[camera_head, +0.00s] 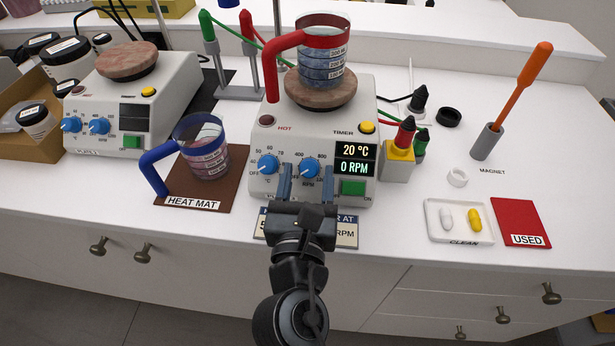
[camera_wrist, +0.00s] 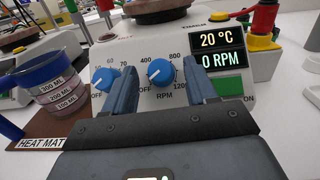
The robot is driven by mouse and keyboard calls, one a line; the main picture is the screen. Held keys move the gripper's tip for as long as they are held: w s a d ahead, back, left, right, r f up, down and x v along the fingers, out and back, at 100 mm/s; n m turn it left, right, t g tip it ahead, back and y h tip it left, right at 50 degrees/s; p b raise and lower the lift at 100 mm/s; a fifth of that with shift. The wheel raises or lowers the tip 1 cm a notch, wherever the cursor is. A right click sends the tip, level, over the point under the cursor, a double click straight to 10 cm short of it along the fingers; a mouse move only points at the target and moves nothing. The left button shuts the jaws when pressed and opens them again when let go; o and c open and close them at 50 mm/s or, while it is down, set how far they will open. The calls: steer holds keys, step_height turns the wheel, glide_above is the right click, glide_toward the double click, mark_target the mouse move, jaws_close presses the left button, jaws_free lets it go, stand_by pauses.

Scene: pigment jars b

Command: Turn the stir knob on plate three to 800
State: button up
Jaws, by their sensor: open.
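The hot plate (camera_head: 262,135) in front of me is white, with a round top carrying a beaker. Its display (camera_head: 355,160) reads 20 °C and 0 RPM. Its blue stir knob (camera_wrist: 161,72) is marked RPM, with OFF, 400, 800 and 1200 around it. The knob's white mark points to the lower left, towards OFF. My gripper (camera_head: 307,170) is open in front of the panel. In the wrist view its fingers (camera_wrist: 160,68) stand on either side of the stir knob, apart from it. I cannot read this plate's number; my gripper hides the lower panel.
The blue temperature knob (camera_head: 268,165) is close left of my fingers, and a green button (camera_head: 353,188) close right. A blue-handled beaker (camera_head: 203,150) stands on the brown heat mat (camera_head: 225,195). Another hot plate (camera_head: 135,90) is at left. A partly covered card (camera_head: 346,234) lies below my gripper.

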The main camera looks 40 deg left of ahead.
steer(key=shift+c, duration=0.5)
steer(key=c, duration=1)
steer(key=shift+o, duration=0.2)
steer(key=shift+m+b, duration=0.3)
